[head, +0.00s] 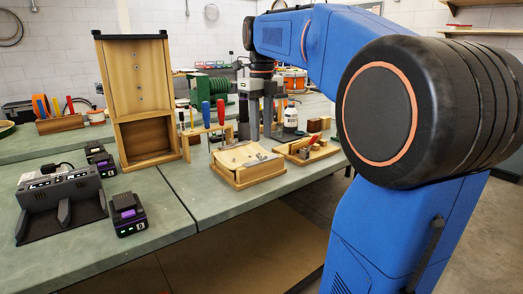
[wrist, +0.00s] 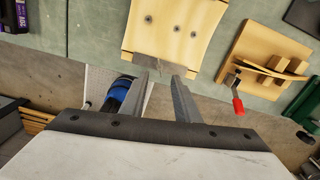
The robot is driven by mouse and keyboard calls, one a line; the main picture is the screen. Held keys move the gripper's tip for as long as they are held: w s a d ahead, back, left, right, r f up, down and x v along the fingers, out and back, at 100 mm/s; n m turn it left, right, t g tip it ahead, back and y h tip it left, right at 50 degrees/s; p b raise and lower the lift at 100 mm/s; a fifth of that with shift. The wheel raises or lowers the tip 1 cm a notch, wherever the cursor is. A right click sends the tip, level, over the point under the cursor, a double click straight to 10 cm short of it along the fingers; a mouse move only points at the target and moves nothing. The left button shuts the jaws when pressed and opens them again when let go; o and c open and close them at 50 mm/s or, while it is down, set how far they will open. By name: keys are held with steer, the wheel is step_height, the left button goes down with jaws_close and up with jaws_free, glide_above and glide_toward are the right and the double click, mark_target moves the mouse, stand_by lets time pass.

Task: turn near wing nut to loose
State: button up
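A low wooden fixture (head: 247,180) stands near the bench's front edge in the head view. A pale curved piece and small metal fittings lie on it. I cannot make out a wing nut; it is too small or hidden. My gripper (head: 262,130) points down behind and above the fixture. In the wrist view my gripper (wrist: 164,80) has its two grey fingers apart, with nothing visible held. A pale wooden piece with dark screw heads (wrist: 172,30) lies beyond the fingertips, with a grey bit at its lower edge partly behind the left finger.
A tall wooden box (head: 138,80) stands left of the fixture. A wooden tray (head: 305,155) with small parts is to its right. A charger (head: 62,195) and a battery (head: 127,215) are on the left. A red-handled item (wrist: 238,103) shows right of the fingers.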

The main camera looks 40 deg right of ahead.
mark_target(262, 158)
step_height(262, 158, down, 6)
steer(key=shift+f, duration=0.25)
steer(key=shift+c, duration=0.2)
jaws_close()
